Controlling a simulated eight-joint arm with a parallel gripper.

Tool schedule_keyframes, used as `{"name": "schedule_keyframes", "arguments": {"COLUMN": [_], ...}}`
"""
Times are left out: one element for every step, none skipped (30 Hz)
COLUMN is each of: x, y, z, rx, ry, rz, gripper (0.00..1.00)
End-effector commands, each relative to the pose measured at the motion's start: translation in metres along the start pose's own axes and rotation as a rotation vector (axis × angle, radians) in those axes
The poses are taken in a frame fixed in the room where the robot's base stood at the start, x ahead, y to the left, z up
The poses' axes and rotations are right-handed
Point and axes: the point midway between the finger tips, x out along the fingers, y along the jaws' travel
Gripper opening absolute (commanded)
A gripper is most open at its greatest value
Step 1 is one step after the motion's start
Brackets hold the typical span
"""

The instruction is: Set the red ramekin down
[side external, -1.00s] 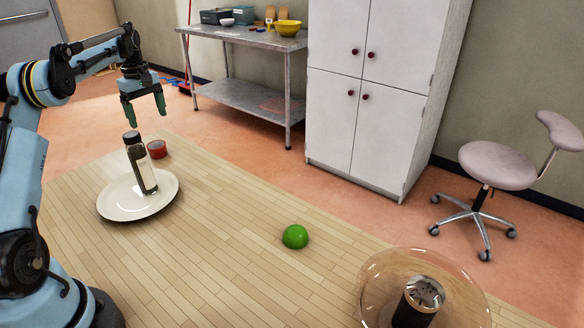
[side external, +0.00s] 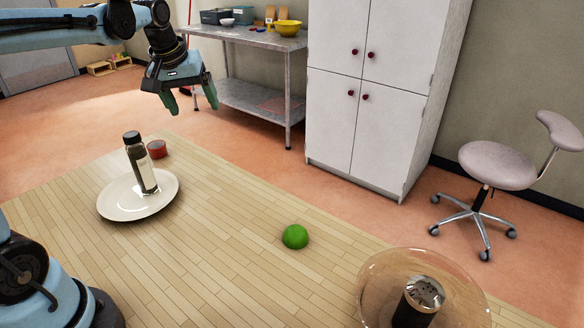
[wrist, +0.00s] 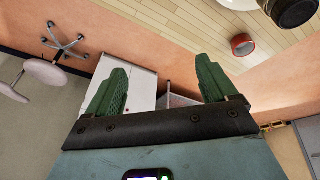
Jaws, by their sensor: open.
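The red ramekin (side external: 157,149) stands on the wooden table near its far left edge, behind the plate. It also shows at the upper right in the wrist view (wrist: 243,45), apart from my fingers. My gripper (side external: 192,107) is raised above and to the right of the ramekin, beyond the table's far edge in the picture. Its green fingers are spread and hold nothing; the wrist view shows the open gap between them (wrist: 160,88).
A white plate (side external: 113,207) carries a dark-capped bottle (side external: 141,163) close in front of the ramekin. A green ball-like object (side external: 295,237) lies mid-table. A clear bowl (side external: 372,275) with a dark shaker (side external: 418,303) is at the right. The table (side external: 215,240) between is clear.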

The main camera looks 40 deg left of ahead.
Motion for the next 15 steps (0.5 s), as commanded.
{"name": "schedule_keyframes", "arguments": {"x": [-0.004, -0.005, -0.007, -0.008, -0.008, -0.008, -0.008, -0.007, -0.006, -0.004, -0.003, 0.0, 0.002, 0.004, 0.006], "y": [0.008, 0.012, 0.017, 0.02, 0.023, 0.026, 0.028, 0.029, 0.031, 0.032, 0.033, 0.033, 0.034, 0.034, 0.034], "z": [0.02, 0.03, 0.044, 0.054, 0.065, 0.079, 0.089, 0.1, 0.113, 0.123, 0.132, 0.143, 0.151, 0.158, 0.166], "rx": [0.064, 0.102, 0.152, 0.189, 0.226, 0.275, 0.312, 0.349, 0.396, 0.429, 0.462, 0.501, 0.529, 0.553, 0.583], "ry": [0.019, 0.031, 0.047, 0.061, 0.073, 0.091, 0.104, 0.118, 0.135, 0.148, 0.16, 0.177, 0.187, 0.198, 0.21], "rz": [0.02, 0.032, 0.047, 0.058, 0.07, 0.085, 0.096, 0.108, 0.123, 0.134, 0.144, 0.157, 0.166, 0.174, 0.183], "gripper": [0.86, 0.86, 0.86, 0.86, 0.86, 0.86, 0.86, 0.86, 0.86, 0.86, 0.86, 0.86, 0.86, 0.86, 0.86]}}
